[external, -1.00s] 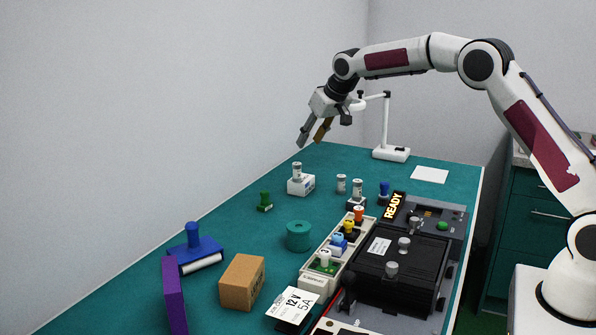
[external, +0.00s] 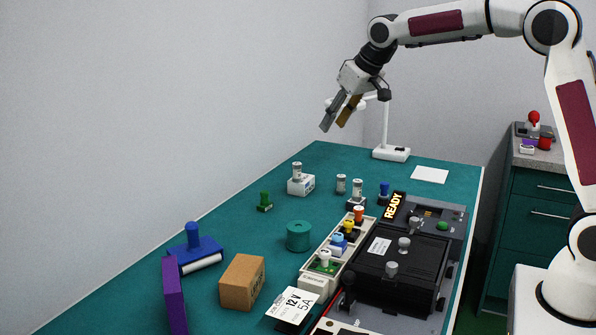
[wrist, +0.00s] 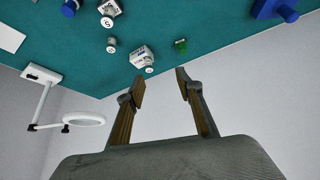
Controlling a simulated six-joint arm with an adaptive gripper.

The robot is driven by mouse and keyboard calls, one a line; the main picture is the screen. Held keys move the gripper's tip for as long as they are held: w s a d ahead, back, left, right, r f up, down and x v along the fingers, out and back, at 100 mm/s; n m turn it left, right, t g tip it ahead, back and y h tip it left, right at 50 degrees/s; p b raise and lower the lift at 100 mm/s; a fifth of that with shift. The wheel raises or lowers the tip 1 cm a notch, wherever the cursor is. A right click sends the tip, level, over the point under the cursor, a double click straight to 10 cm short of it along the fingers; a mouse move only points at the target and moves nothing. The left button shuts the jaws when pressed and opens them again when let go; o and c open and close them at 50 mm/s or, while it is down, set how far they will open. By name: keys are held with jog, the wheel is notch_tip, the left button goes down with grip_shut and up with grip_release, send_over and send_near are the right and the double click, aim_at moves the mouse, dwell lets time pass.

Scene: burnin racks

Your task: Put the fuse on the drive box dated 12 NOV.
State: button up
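A white box (external: 301,186) stands on the teal table with a pale capped cylinder (external: 297,170) upright on top; both also show in the wrist view, the box (wrist: 139,53) and the cylinder (wrist: 149,69). Two similar fuse-like cylinders stand right of it, one on the table (external: 341,183) and one (external: 357,187) on or at a small dark-and-white box (external: 355,203). I cannot tell which is the task's fuse, and no 12 NOV date is readable. My gripper (external: 334,124) is open and empty, high above the table's far end; its fingers (wrist: 161,76) are apart in the wrist view.
A white lamp (external: 391,154) stands at the far end. Green (external: 264,203) and blue (external: 384,192) stampers, a teal roll (external: 299,236), a parts tray (external: 310,284), a black READY machine (external: 400,270) and a cardboard box (external: 242,282) occupy the table. The left wall borders it.

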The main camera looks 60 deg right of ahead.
jog(key=s+a+n, duration=0.1)
jog(key=s+a, duration=0.3)
jog(key=s, duration=0.6)
jog(key=s+a+r+n+y, duration=0.1)
jog(key=s+a, duration=0.3)
jog(key=s, duration=0.6)
jog(key=s+a+n, duration=0.1)
jog(key=s+a, duration=0.4)
jog(key=s, duration=0.4)
jog(key=s+a+f+y, duration=0.1)
jog(key=s+f, duration=0.4)
jog(key=s, duration=0.5)
jog(key=shift+s+a+n, duration=0.25)
jog(key=shift+a+n, duration=0.1)
jog(key=shift+n, duration=0.05)
jog(key=shift+o, duration=0.6)
